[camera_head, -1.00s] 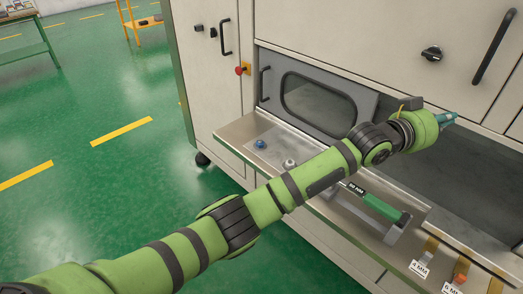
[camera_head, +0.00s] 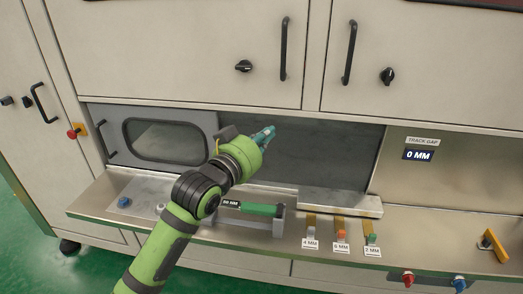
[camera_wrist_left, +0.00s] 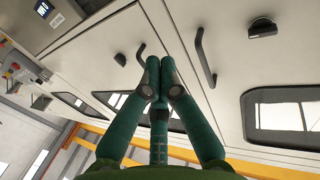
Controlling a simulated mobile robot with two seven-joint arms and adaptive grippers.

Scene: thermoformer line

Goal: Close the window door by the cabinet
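The window door (camera_head: 190,121) is a grey panel with a rounded window and a black handle (camera_head: 103,138) on its left side. In the head view it covers the left part of a long recess in the cabinet (camera_head: 190,50). To its right, the recess stands open and dark (camera_head: 325,150). My left gripper (camera_head: 268,132) is in front of this opening, just right of the door's right edge and far from its handle. In the left wrist view its green fingers (camera_wrist_left: 160,65) come together at the tips with nothing visible between them. My right gripper is out of view.
A metal ledge (camera_head: 100,195) runs below the recess. It carries a green-handled piece (camera_head: 258,209) labelled 50 MM and several labelled gap pieces (camera_head: 341,236). A red knob (camera_head: 75,132) sits left of the door. The track gap display (camera_head: 418,155) reads 0 MM.

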